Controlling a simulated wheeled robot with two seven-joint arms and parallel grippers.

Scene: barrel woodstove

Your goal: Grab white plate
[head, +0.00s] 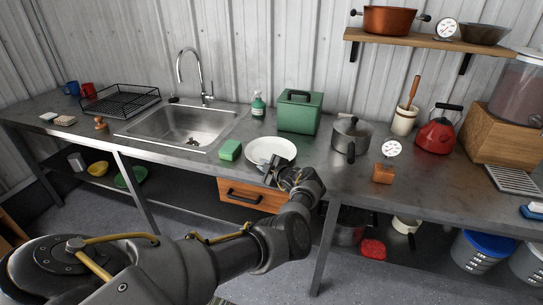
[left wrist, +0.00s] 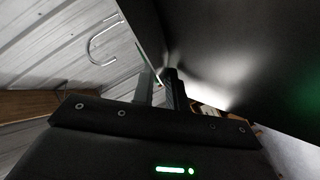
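The white plate (head: 271,150) is at the front of the steel counter, right of the green sponge. My left gripper (head: 272,164) is at the plate's near rim, and its fingers overlap that rim. In the left wrist view the two fingers (left wrist: 160,88) are close together, with a thin edge, seemingly the plate rim (left wrist: 150,64), running between them. The left gripper looks shut on the rim. The wrist view is dark, so the exact contact is hard to see. My right gripper is not in view.
A green sponge (head: 229,150) and the sink (head: 188,127) are left of the plate. A green box (head: 299,112) stands behind it, and a grey pot (head: 350,138) to the right. A wooden drawer (head: 247,195) is below the counter edge. The counter is clear between plate and pot.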

